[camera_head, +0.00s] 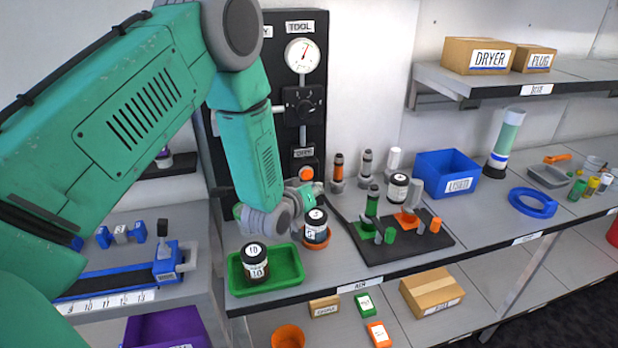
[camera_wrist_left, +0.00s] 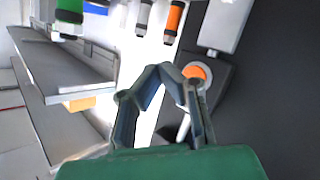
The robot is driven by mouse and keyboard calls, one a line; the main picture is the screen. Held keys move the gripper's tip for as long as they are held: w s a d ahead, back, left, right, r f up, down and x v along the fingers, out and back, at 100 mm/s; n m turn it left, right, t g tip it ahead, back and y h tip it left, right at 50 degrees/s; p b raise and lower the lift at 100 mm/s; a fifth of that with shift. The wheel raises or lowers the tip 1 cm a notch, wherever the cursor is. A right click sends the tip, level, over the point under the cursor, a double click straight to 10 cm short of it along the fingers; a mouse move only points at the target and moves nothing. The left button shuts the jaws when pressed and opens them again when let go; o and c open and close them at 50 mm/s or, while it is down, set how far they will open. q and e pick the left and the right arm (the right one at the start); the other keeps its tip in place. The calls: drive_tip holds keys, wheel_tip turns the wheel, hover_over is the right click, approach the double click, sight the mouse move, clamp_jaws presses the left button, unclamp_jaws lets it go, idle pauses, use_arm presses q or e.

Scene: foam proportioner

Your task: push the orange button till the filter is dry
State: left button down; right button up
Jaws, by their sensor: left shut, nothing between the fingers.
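The orange button (camera_head: 306,174) sits low on the black panel, under a small label. It also shows in the left wrist view (camera_wrist_left: 195,72), on a dark box just beyond the fingertips. My left gripper (camera_head: 308,190) is shut and empty, its tips close to the button's lower front. The left wrist view shows the fingers (camera_wrist_left: 174,70) meeting beside the button; I cannot tell whether they touch it. I cannot make out which thing is the filter. My right gripper is out of view.
The panel carries a dial gauge (camera_head: 302,55) and a black knob (camera_head: 303,102). Below stand a jar on an orange dish (camera_head: 316,243) and a jar in a green tray (camera_head: 288,279). A black board (camera_head: 436,246) with fittings and a blue bin (camera_head: 447,172) are to the right.

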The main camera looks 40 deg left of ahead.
sight(307, 174)
use_arm(q)
drive_tip(key=shift+w+a+f, duration=0.1)
drive_tip(key=shift+w+a, duration=0.25)
drive_tip(key=shift+a, duration=0.45)
drive_tip(key=shift+w+a+f, duration=0.1)
drive_tip(key=shift+w+a, duration=0.25)
drive_tip(key=shift+a, duration=0.45)
drive_tip(key=shift+d+r, duration=0.2)
drive_tip(key=shift+d, duration=0.45)
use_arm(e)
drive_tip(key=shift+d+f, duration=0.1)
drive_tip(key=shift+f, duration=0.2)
use_arm(q)
drive_tip(key=shift+a, duration=0.1)
drive_tip(key=shift+a+f, duration=0.2)
drive_tip(key=shift+a, duration=0.2)
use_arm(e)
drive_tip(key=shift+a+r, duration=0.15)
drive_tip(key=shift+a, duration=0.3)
use_arm(q)
drive_tip(key=shift+d+r, duration=0.15)
drive_tip(key=shift+d, duration=0.1)
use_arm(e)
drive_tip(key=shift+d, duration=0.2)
use_arm(q)
drive_tip(key=shift+w+r, duration=0.15)
drive_tip(key=shift+w, duration=0.1)
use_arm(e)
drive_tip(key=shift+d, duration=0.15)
